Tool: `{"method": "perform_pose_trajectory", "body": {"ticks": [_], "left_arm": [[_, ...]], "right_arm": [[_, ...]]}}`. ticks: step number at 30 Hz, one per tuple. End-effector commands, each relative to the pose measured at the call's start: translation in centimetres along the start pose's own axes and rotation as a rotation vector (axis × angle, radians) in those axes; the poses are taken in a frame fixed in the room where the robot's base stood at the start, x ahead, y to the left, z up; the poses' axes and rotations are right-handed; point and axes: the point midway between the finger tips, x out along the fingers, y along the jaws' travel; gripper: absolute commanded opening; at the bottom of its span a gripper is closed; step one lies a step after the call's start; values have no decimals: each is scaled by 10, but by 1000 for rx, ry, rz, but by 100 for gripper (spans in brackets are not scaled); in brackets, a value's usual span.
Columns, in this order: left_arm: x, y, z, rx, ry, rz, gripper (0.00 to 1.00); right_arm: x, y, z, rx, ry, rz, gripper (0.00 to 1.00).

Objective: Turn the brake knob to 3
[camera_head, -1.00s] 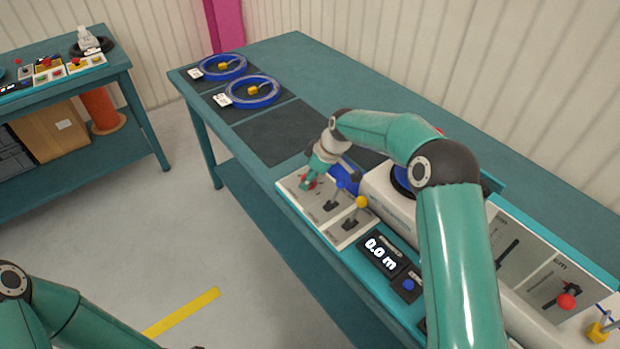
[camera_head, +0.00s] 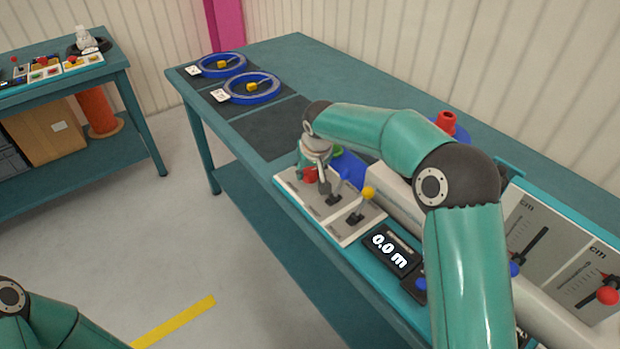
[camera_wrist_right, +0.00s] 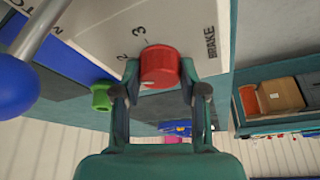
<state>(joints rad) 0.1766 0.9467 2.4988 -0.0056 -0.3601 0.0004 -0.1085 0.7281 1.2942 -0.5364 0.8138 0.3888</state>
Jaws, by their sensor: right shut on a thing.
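The red brake knob (camera_wrist_right: 159,66) sits on a pale panel (camera_wrist_right: 100,30) marked BRAKE, with the numerals 2 and 3 beside the knob. My right gripper (camera_wrist_right: 160,75) has a finger on each side of the knob and is shut on it. Which number the knob points to I cannot tell. In the head view the red knob (camera_head: 309,174) shows at the far left end of the control panel (camera_head: 345,236), under my right gripper (camera_head: 312,166). My left gripper is outside the view; only part of the left arm shows at lower left.
A lever with a yellow ball (camera_head: 368,192) stands near the knob. A display (camera_head: 390,250) reads 0.0 m. In the wrist view a blue ball (camera_wrist_right: 14,86) and a green part (camera_wrist_right: 102,97) are close to the gripper.

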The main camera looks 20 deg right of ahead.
Motion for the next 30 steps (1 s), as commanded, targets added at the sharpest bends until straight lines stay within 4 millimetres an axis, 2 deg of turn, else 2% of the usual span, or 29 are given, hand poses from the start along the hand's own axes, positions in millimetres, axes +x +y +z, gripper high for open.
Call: {"method": "perform_pose_trajectory", "body": {"ticks": [1,6,14,22,30], "left_arm": [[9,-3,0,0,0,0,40],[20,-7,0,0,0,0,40],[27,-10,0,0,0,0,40],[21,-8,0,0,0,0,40],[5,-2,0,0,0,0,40]], "right_arm": [[4,-1,0,38,4,16,7],[2,-2,0,189,4,78,7],[0,-3,-1,418,2,172,7],[-1,-4,-3,656,1,271,7],[-3,-5,-4,879,-1,363,7]]}}
